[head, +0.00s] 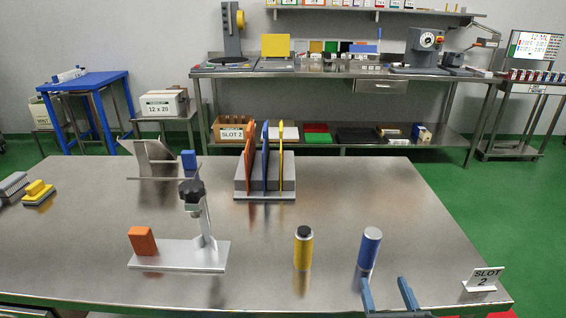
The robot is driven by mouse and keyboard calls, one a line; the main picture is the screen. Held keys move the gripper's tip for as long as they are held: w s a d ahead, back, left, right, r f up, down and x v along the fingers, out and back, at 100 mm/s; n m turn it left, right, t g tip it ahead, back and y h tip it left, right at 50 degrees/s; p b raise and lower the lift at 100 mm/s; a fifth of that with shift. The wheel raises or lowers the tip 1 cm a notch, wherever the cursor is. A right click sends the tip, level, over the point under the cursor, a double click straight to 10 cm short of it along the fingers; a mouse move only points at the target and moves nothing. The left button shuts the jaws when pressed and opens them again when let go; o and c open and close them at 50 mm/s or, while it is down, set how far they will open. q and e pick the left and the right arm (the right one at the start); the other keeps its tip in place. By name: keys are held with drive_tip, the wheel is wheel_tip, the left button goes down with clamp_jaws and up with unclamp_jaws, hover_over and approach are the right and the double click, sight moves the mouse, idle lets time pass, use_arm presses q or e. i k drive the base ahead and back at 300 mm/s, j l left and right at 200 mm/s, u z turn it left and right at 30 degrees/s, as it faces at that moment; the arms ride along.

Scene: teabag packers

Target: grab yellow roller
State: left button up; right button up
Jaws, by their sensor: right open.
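The yellow roller (303,250) stands upright on the steel table, right of centre, with a dark top end. A blue roller (370,248) stands upright to its right. My right gripper (388,288) shows at the bottom edge, below and a little right of the blue roller. Its two blue-grey fingers are apart, with nothing seen between them. It is apart from the yellow roller, to the right and nearer to me. My left gripper is not in view.
A metal stand with a black knob (193,192) and an orange block (142,241) are to the left. A rack (242,184) holding upright coloured panels stands behind. The table between rack and rollers is clear.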

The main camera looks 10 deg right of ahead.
sight(303, 246)
drive_tip(key=k+j, duration=0.15)
drive_tip(key=k, duration=0.35)
drive_tip(key=k+j, duration=0.2)
drive_tip(key=k, duration=0.25)
